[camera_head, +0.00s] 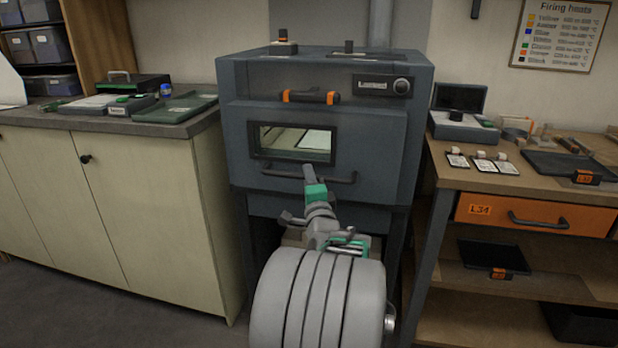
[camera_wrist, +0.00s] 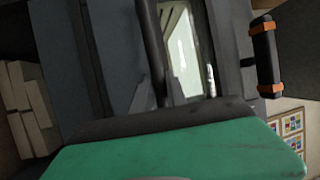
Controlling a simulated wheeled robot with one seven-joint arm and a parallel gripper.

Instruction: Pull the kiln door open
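The kiln (camera_head: 400,140) is a dark grey box on a stand against the wall. Its door (camera_head: 370,135) looks shut and has a window (camera_head: 294,142) with a lit, pale inside. A dark bar handle (camera_head: 343,180) runs across the door below the window.
A second handle with orange ends (camera_head: 311,97) sits above the window. A cabinet with a worktop (camera_head: 150,128) stands close on the left. On the right, a wooden bench (camera_head: 500,182) has an orange drawer (camera_head: 580,217) and carries trays and small samples. Floor shows at lower left.

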